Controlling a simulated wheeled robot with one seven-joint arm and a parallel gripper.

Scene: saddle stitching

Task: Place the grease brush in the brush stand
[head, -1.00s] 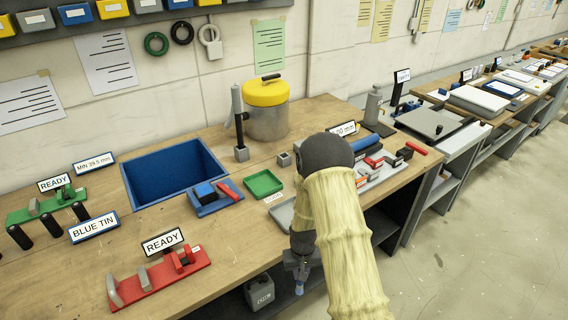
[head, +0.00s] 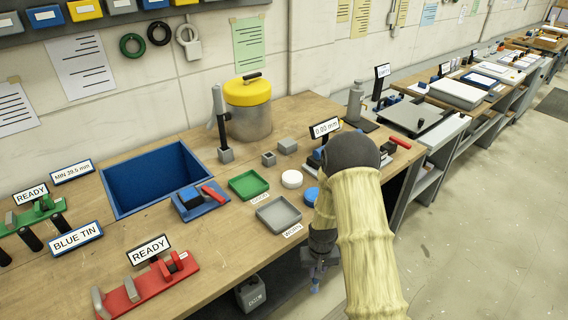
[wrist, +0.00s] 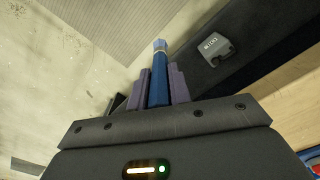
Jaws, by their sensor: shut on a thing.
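My gripper (head: 318,262) hangs low in front of the bench edge, below my sleeved arm. It is shut on a slim blue handle, which I take as the grease brush (wrist: 159,82). In the wrist view the brush points away from the jaws, with a pale band and light blue tip. In the head view only its small blue end (head: 315,287) shows below the gripper. A small grey block with a dark opening (head: 268,159) on the bench may be the brush stand; its opening looks empty. The gripper is well apart from it.
A yellow-lidded pot (head: 248,108) and a grey upright tool (head: 220,120) stand behind. A blue bin (head: 120,200), green tray (head: 248,184) and grey tray (head: 278,214) sit on the bench. Floor at right is clear.

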